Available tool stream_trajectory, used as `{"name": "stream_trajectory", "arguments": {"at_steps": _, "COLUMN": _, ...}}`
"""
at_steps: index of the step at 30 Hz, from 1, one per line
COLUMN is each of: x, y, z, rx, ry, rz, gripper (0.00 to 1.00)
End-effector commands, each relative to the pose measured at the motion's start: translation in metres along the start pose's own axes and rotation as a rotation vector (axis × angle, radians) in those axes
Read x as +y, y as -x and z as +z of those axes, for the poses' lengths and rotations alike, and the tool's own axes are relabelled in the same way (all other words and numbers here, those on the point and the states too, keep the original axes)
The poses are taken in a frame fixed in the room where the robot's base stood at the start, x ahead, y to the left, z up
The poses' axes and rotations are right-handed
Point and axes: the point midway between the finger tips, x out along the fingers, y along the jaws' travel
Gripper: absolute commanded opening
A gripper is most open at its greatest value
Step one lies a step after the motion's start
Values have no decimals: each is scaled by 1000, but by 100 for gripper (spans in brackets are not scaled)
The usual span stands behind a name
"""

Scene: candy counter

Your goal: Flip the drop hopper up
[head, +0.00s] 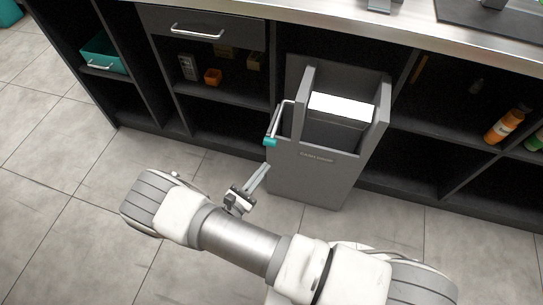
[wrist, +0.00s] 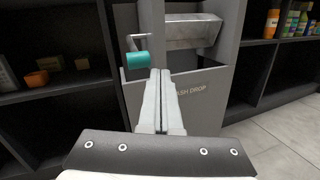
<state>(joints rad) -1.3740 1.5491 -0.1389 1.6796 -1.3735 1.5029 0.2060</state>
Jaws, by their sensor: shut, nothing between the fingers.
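The grey drop box (head: 308,178) stands against the counter front, with lettering ending in "DROP" on its face; it also shows in the wrist view (wrist: 205,98). A pale hopper tray (head: 342,107) sits between its two upright side walls; it also shows in the wrist view (wrist: 192,32). A metal crank handle (head: 277,122) with a teal grip (head: 269,142) is on the box's left side; the grip shows in the wrist view (wrist: 137,60). My gripper (head: 266,168) is shut and empty, in front of the box and just below the teal grip, apart from it in the head view.
Dark open shelves flank the box. The left ones hold a teal bin (head: 103,54) and an orange cup (head: 212,76). The right ones hold orange bottles (head: 505,126). A drawer with a bar handle (head: 197,32) is above left. The tiled floor (head: 60,215) is clear.

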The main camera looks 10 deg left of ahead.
Motion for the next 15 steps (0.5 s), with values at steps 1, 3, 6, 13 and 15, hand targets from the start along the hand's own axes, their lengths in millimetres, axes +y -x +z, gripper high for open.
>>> {"name": "stream_trajectory", "arguments": {"at_steps": 1, "x": -2, "y": 9, "z": -20, "rx": -10, "ry": 26, "rz": 60, "gripper": 0}}
{"name": "stream_trajectory", "arguments": {"at_steps": 3, "x": -4, "y": 18, "z": -36, "rx": -21, "ry": 51, "rz": 130, "gripper": 0}}
{"name": "stream_trajectory", "arguments": {"at_steps": 6, "x": -6, "y": 30, "z": -56, "rx": -34, "ry": 79, "rz": 214, "gripper": 0}}
{"name": "stream_trajectory", "arguments": {"at_steps": 13, "x": -9, "y": 44, "z": -78, "rx": -47, "ry": 110, "rz": 319, "gripper": 0}}
{"name": "stream_trajectory", "arguments": {"at_steps": 15, "x": -10, "y": 45, "z": -80, "rx": -48, "ry": 114, "rz": 329, "gripper": 0}}
